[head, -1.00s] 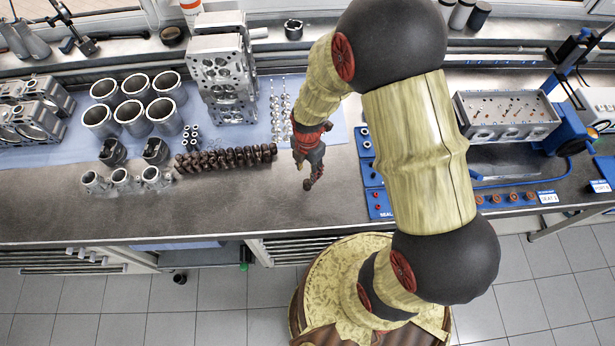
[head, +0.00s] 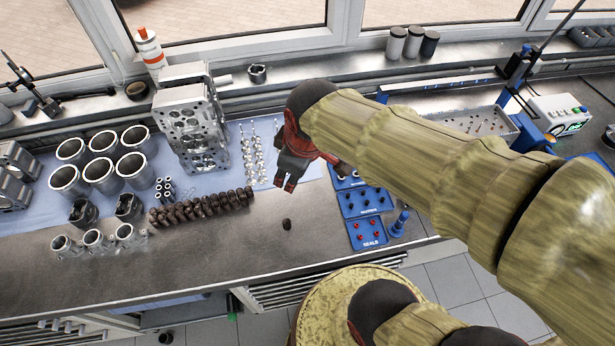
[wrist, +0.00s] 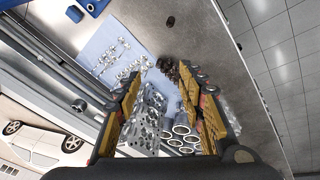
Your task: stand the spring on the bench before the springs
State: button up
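A single dark spring (head: 287,224) stands apart on the bare metal bench in front of the right end of the row of springs (head: 200,206). In the wrist view the lone spring (wrist: 170,21) is a small dark spot on the grey bench. The row of springs (wrist: 168,66) shows there between the fingers, partly hidden. My gripper (head: 289,188) is raised behind the lone spring in the head view, clear of it. In the wrist view its fingers (wrist: 161,72) are spread wide with nothing held between them.
Cylinder liners (head: 133,170), a cylinder head (head: 192,125) and small bright valve parts (head: 252,160) stand on a blue cloth behind the springs. Blue trays, one marked SEALS (head: 368,234), lie to the right. The bench front (head: 190,265) is clear.

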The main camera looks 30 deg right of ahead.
jog(key=s+r+m+t, duration=0.1)
jog(key=s+r+m, duration=0.4)
jog(key=s+m, duration=0.2)
jog(key=shift+r+t, duration=0.3)
jog(key=shift+r, duration=0.1)
notch_tip(320, 180, down, 18)
jog(key=b, duration=1.7)
jog(key=shift+b, duration=0.4)
jog(key=shift+r, duration=0.1)
